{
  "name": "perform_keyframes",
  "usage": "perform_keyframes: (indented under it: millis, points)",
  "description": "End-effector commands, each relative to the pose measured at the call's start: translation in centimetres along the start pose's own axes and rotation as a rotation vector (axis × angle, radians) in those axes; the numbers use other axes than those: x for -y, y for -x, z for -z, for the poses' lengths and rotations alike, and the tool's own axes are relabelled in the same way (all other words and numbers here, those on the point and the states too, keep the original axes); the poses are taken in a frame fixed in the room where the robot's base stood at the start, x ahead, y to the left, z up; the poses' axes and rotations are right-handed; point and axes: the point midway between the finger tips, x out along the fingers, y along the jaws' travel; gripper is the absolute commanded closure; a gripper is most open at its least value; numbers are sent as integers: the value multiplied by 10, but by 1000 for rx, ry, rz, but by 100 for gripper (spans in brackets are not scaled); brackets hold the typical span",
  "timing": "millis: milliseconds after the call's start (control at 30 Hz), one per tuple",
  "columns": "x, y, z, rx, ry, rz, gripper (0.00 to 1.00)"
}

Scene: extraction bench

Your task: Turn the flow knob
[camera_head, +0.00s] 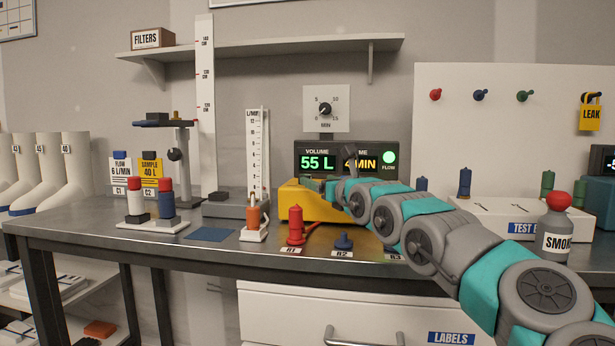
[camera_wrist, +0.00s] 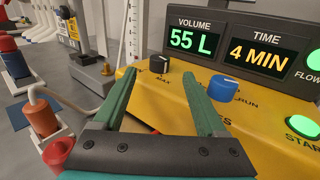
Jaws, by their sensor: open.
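The yellow pump unit (camera_head: 300,206) stands on the bench in front of its display. In the wrist view its sloped yellow panel (camera_wrist: 250,130) carries a small black knob (camera_wrist: 159,64) labelled MAX below and a blue knob (camera_wrist: 223,88) marked RUN to its right. No readable label names either as the flow knob; the black one with MAX fits best. My gripper (camera_wrist: 160,76) is open and empty. In the picture the black knob shows between the fingertips, slightly beyond them, with no clear contact. The blue knob is just right of the right finger. In the head view my arm hides both knobs.
The display (camera_head: 346,160) reads 55 L and 4 MIN, with a lit green FLOW lamp. A flowmeter column (camera_head: 257,150) stands left of the unit. An orange cylinder (camera_wrist: 43,118) and a red-topped item (camera_wrist: 58,152) are close to the left finger. A green START button (camera_wrist: 304,127) is at right.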

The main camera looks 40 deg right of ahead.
Motion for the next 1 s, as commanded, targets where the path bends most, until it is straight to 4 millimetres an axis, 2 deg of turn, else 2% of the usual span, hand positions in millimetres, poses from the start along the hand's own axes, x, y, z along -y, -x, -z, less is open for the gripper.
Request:
perform_keyframes:
  millis: [500, 700, 1000]
  points:
    - [0, -64, -1, -2, -1, 0, 26]
    - [0, -75, 0, -1, 1, 0, 26]
    - [0, -77, 0, 0, 1, 0, 26]
